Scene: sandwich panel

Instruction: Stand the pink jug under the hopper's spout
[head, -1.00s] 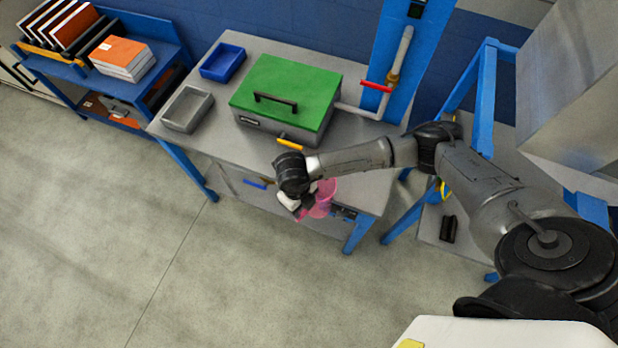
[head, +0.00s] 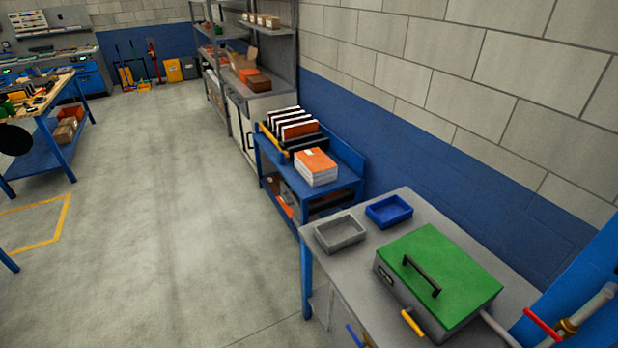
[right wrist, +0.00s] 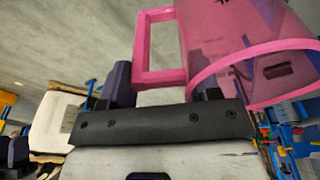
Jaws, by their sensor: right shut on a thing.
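The pink jug (right wrist: 225,45) fills the upper right of the right wrist view, with its round rim towards the lower right and its square handle on the left. My right gripper (right wrist: 158,92) is shut on the jug at its handle. The exact grip is partly hidden by the dark gripper body. The jug and my right arm are outside the head view. The hopper and its spout cannot be made out in either present view. My left gripper is not in view.
A grey bench (head: 365,240) carries a green-lidded box (head: 452,265), a blue tray (head: 389,211) and a grey tray (head: 340,233). A blue cart (head: 335,192) holding books and a shelf rack (head: 215,75) stand along the wall. Open floor (head: 180,220) lies to the left.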

